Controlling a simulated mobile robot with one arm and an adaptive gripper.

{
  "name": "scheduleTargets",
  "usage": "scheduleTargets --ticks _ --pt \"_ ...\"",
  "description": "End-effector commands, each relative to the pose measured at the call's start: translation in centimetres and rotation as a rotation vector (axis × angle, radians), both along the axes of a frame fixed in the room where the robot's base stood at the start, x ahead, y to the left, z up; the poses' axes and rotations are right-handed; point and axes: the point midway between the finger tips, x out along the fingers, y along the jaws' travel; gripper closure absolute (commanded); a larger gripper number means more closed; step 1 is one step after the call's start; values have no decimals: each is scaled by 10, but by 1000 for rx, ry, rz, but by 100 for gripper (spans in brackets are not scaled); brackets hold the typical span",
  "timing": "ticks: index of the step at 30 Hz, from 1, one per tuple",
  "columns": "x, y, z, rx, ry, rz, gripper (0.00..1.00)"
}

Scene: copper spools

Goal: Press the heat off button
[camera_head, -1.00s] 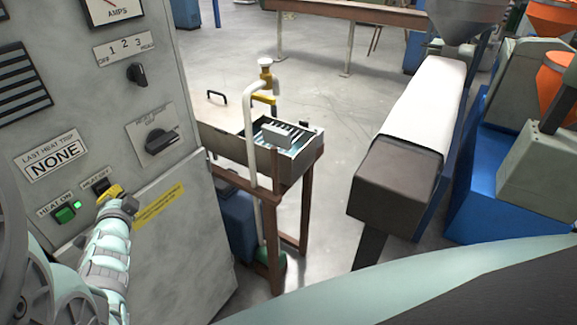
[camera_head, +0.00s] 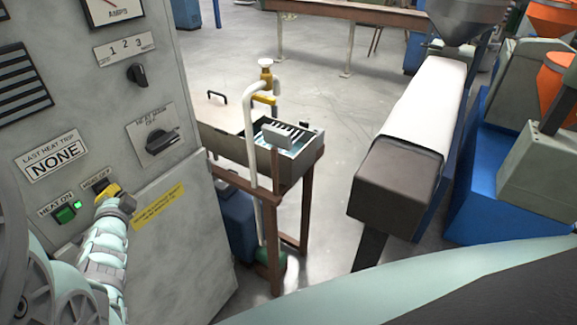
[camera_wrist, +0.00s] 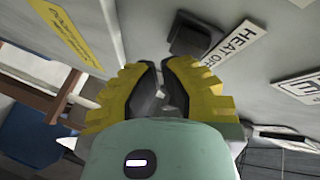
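The grey control panel (camera_head: 75,110) stands at the left in the head view. Its HEAT OFF label (camera_head: 95,184) is just behind my gripper (camera_head: 107,192), which partly hides the dark button there. In the wrist view the dark HEAT OFF button block (camera_wrist: 193,34) is beside the HEAT OFF label (camera_wrist: 235,44), just beyond my yellow fingertips (camera_wrist: 162,64). The fingers are almost together, with nothing seen held. I cannot tell whether they touch the button. The green HEAT ON button (camera_head: 66,212) is to the left, with a small green light beside it.
A rotary knob (camera_head: 161,141) and a smaller selector (camera_head: 136,74) stick out of the panel above my gripper. A yellow sticker (camera_head: 158,205) is to the right. A brown stand with a tray (camera_head: 290,160) and a white pipe (camera_head: 249,130) stand beside the panel.

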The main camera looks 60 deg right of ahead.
Motion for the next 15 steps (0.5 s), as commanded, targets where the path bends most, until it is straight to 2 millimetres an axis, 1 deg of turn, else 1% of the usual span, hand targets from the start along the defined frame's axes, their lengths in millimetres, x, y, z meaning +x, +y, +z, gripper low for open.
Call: scheduleTargets --ticks 15 --pt "5 -2 0 1 0 -3 100"
